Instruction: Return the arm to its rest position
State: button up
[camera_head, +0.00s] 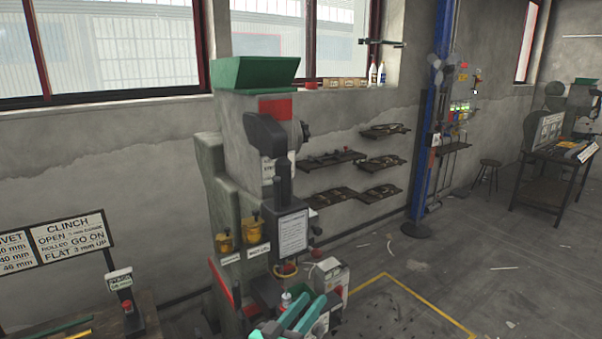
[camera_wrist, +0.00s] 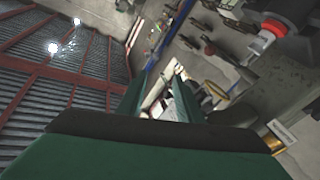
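My gripper (camera_head: 311,306) shows at the bottom middle of the head view, with two teal fingers pointing up and to the right in front of the rivet press base. In the wrist view my gripper (camera_wrist: 160,88) has two dark green fingers with a clear gap between them. It is open, and I see nothing held in the gap. Most of my arm is outside the head view. The rivet press (camera_head: 240,125), grey with a green hopper on top, stands just behind my gripper.
A bench with a rivet and clinch sign (camera_head: 72,238) is at the left. Wall shelves (camera_head: 335,158) with tools and a blue post (camera_head: 432,120) are beyond the press. A dark table (camera_head: 548,185) and a stool (camera_head: 487,163) stand at right. Floor at right is mostly open, with scattered scraps.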

jog(key=s+d+f+n+y, duration=0.1)
jog(key=s+f+n+y, duration=0.7)
jog(key=s+f, duration=1.4)
jog(key=s+a+r+m+y, duration=0.1)
jog(key=s+m, duration=0.1)
jog(key=s, duration=1)
jog(key=s+a+m+y, duration=0.1)
jog(key=s+m, duration=0.2)
jog(key=s, duration=0.9)
jog(key=shift+a+r+m+y, duration=0.3)
jog(key=shift+a+r, duration=0.1)
